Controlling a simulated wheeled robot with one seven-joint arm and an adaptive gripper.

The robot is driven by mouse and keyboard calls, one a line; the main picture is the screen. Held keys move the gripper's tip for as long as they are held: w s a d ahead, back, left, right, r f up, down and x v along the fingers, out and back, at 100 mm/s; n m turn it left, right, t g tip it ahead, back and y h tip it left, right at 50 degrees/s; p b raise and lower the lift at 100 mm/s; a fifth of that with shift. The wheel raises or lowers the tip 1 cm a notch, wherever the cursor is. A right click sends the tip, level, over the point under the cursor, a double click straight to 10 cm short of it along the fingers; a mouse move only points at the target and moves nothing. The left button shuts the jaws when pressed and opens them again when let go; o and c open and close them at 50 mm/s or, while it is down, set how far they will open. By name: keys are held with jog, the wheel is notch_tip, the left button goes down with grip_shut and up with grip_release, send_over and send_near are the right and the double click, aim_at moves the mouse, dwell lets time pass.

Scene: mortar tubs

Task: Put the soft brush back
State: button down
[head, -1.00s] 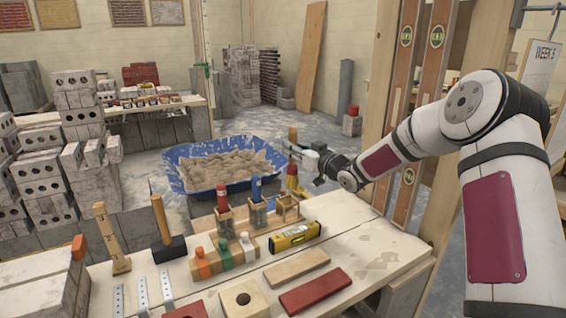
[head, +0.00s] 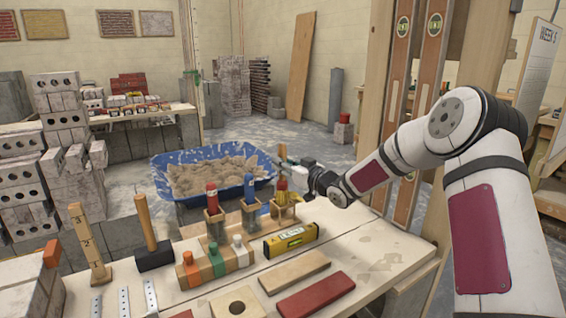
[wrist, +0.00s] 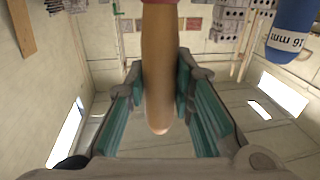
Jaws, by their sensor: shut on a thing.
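My gripper (head: 287,163) is shut on the wooden handle of the soft brush (head: 282,184), which hangs upright with its red and yellow lower part downward. In the wrist view the brush's tan handle (wrist: 158,70) stands between the teal finger pads. The brush's lower end is at the rightmost slot of the wooden holder (head: 218,235); how deep it sits in the slot I cannot tell. A red-handled tool (head: 212,198) and a blue-handled tool (head: 249,188) stand in the other slots. The blue handle, marked 16 mm, also shows in the wrist view (wrist: 292,28).
A yellow spirit level (head: 291,240) lies in front of the holder. A mallet (head: 150,235) stands at left. A blue mortar tub (head: 160,175) is behind the bench. The bench's right part is clear.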

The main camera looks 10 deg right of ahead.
aim_at(285, 183)
jog(key=shift+f+b, duration=1.75)
jog(key=shift+f, duration=1.05)
jog(key=shift+f+b, duration=0.35)
jog(key=shift+f, duration=0.05)
jog(key=c, duration=1.3)
grip_release()
jog(key=shift+s, duration=0.1)
